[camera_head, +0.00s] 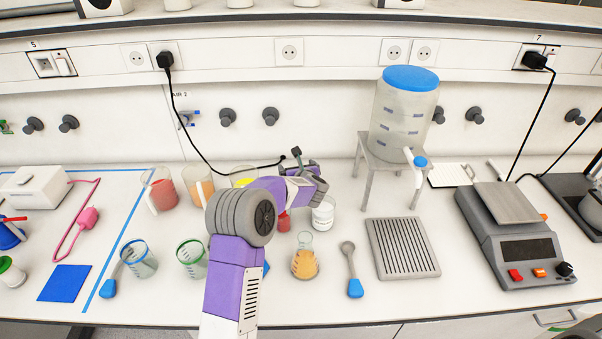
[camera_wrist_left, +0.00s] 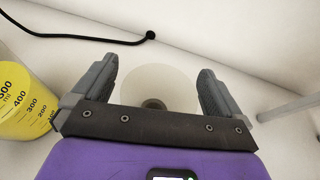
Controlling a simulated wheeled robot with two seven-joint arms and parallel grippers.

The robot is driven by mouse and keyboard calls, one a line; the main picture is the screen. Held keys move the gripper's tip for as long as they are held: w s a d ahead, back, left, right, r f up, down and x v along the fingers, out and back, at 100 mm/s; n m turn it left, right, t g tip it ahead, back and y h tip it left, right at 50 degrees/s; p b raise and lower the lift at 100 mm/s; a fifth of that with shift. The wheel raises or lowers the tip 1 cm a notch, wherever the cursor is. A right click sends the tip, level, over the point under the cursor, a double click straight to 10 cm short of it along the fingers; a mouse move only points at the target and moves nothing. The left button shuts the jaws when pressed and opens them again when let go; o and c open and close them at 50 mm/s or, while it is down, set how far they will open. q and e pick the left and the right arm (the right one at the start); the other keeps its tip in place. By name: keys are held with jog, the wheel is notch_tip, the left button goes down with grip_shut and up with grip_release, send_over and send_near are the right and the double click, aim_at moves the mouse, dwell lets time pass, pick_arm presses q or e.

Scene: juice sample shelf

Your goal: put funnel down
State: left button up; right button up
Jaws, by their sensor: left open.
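The funnel (camera_wrist_left: 150,82) shows in the left wrist view as a pale, translucent round shape with a dark centre. It lies between the two fingers of my left gripper (camera_wrist_left: 157,70), with a gap on each side. The fingers are spread apart and do not grip it. In the head view my left gripper (camera_head: 306,162) is at the back of the bench, near the wall. I cannot make out the funnel there. My right gripper is in neither view.
A yellow measuring beaker (camera_wrist_left: 20,100) stands left of my left gripper. A white jar (camera_head: 323,214) and a flask of orange liquid (camera_head: 305,264) stand in front of it. To the right are a dispenser stand (camera_head: 366,190) and a grooved grey plate (camera_head: 402,248). A black cable (camera_wrist_left: 75,37) runs behind.

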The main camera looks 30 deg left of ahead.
pick_arm(q)
jog(key=v, duration=1.2)
